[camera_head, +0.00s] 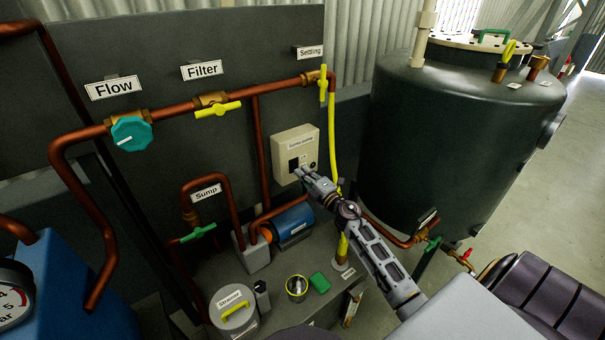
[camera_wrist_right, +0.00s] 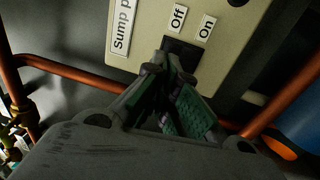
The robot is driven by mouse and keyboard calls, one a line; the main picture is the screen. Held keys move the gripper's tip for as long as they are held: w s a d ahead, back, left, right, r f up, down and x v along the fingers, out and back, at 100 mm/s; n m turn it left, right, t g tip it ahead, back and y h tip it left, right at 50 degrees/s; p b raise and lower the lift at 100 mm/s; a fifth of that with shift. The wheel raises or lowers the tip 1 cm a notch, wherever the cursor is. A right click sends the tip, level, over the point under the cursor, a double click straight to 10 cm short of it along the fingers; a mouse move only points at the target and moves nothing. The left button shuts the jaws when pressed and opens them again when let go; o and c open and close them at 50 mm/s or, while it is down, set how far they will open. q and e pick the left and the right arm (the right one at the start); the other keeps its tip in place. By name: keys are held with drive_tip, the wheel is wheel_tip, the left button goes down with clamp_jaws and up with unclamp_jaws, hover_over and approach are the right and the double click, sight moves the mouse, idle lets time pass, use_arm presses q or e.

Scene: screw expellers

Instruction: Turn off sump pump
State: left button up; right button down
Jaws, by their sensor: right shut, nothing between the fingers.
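The sump pump switch box (camera_head: 284,151) is a cream box on the dark panel, with a label on its upper part and a dark switch (camera_head: 294,164) below. In the right wrist view the box (camera_wrist_right: 235,50) shows "Sump p…", "Off" and "On" labels, with the black switch (camera_wrist_right: 181,51) under the last two. My right gripper (camera_head: 302,173) is shut and empty, its tips at the switch. In the right wrist view the gripper (camera_wrist_right: 168,70) covers the switch's lower part, so contact and the switch's position cannot be told. My left gripper is not in view.
Copper pipes (camera_head: 257,150) run around the box, and a yellow hose (camera_head: 333,135) hangs to its right. A blue pump motor (camera_head: 293,222) lies below. A large dark tank (camera_head: 450,140) stands at right. A strainer pot (camera_head: 233,309) stands on the base.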

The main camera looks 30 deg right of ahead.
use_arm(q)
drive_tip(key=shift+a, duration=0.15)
use_arm(e)
drive_tip(key=s+r, duration=0.1)
drive_tip(key=s, duration=0.8)
drive_tip(key=shift+d, duration=0.35)
drive_tip(key=shift+r, duration=0.1)
drive_tip(key=shift+m+h, duration=0.3)
idle(0.4)
